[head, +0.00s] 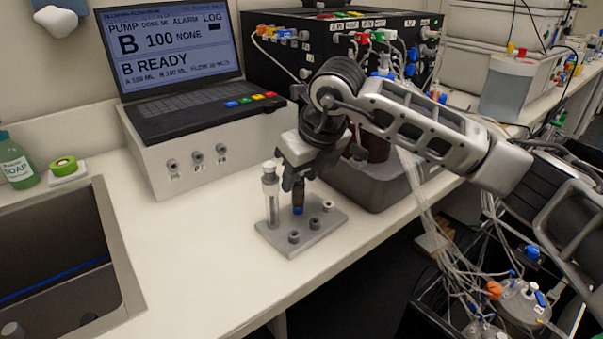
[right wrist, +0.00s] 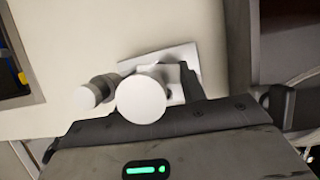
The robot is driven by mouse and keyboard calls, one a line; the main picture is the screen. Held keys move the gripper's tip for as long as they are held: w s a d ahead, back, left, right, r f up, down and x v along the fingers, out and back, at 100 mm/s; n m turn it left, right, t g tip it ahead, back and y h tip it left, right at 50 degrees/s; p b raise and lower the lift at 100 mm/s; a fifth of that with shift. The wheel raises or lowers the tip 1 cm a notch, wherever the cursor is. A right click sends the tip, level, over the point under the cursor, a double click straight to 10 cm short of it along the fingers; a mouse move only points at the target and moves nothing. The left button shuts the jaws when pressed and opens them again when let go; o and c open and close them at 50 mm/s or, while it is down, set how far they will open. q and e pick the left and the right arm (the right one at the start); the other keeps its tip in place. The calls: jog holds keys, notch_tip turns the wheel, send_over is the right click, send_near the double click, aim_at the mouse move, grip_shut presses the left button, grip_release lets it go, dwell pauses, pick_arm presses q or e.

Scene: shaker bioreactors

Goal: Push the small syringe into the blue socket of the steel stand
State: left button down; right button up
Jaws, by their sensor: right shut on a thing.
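The steel stand (head: 275,240) is a flat plate lying on the bench. A clear syringe with a pale plunger (head: 270,178) stands upright at its left end. My right gripper (head: 298,184) points down over the stand, shut on the small syringe (head: 298,196), which looks dark between the fingers. Blue shows right under it, at the blue socket (head: 298,211); whether the tip is inside is unclear. In the right wrist view a round white plunger top (right wrist: 141,99) hides most of the small syringe, with the stand (right wrist: 185,55) behind. My left gripper is not in view.
Several grey sockets (head: 293,237) rise from the plate's front and right. The pump console (head: 190,90) stands behind, with a grey block (head: 370,185) to the right. A sink (head: 65,265) lies left. The bench front is clear; tubing hangs beyond its edge.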

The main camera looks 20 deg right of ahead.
pick_arm(q)
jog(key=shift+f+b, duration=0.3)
jog(key=shift+b, duration=0.15)
pick_arm(e)
jog(key=shift+f, duration=0.4)
dwell(0.3)
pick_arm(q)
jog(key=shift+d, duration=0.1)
pick_arm(e)
jog(key=o, duration=1.1)
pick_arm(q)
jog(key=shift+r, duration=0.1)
pick_arm(e)
jog(key=shift+r, duration=0.1)
jog(key=shift+s+r+p, duration=0.1)
jog(key=shift+r+p, duration=0.2)
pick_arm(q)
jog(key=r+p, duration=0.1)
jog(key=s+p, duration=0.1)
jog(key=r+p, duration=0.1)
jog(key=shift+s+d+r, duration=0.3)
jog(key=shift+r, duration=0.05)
pick_arm(e)
jog(key=v, duration=0.7)
